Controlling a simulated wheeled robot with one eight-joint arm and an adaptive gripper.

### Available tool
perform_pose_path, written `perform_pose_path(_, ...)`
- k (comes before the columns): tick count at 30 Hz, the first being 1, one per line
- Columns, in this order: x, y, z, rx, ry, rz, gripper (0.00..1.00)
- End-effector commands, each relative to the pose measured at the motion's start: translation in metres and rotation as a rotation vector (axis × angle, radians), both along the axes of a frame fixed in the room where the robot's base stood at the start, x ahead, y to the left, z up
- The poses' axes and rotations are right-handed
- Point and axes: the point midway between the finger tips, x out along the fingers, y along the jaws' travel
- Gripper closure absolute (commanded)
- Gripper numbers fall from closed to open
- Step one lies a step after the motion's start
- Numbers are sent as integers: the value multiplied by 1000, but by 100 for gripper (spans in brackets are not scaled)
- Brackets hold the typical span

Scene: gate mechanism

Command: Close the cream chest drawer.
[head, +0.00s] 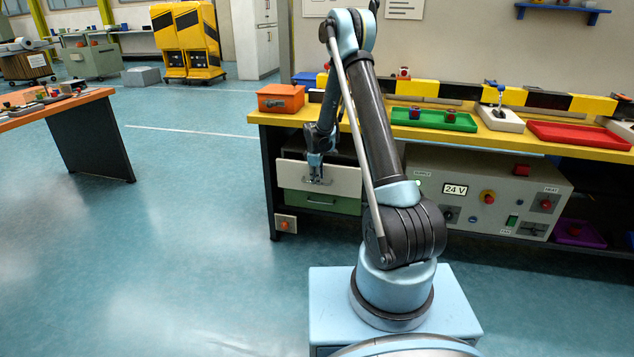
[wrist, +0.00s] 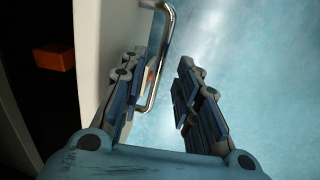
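The cream drawer front (head: 345,182) sits under the yellow-topped bench, above a green drawer, and stands out in front of it. In the wrist view the cream front (wrist: 92,35) runs down the left, with a dark interior behind it. Its metal bar handle (wrist: 167,45) shows at the top middle. My gripper (head: 316,178) is at the drawer front in the head view. In the wrist view my gripper (wrist: 158,82) is open, with the lower part of the handle showing between its spread fingers. Whether a finger touches the handle or front I cannot tell.
An orange block (wrist: 55,57) shows in the dark interior behind the front. The green drawer (head: 320,202) is below. A grey control panel (head: 490,195) stands to the right under the bench (head: 470,143). The floor to the left is clear up to an orange-topped table (head: 60,103).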

Motion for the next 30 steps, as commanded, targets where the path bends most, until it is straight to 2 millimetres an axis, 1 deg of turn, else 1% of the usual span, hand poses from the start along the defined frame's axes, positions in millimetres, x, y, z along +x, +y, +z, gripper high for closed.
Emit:
perform_pose_path(12,-12,3,63,0,1,0,70)
perform_pose_path(18,-16,5,87,0,1,0,70)
perform_pose_path(24,-19,5,99,0,1,0,70)
perform_pose_path(30,-19,6,101,0,1,0,70)
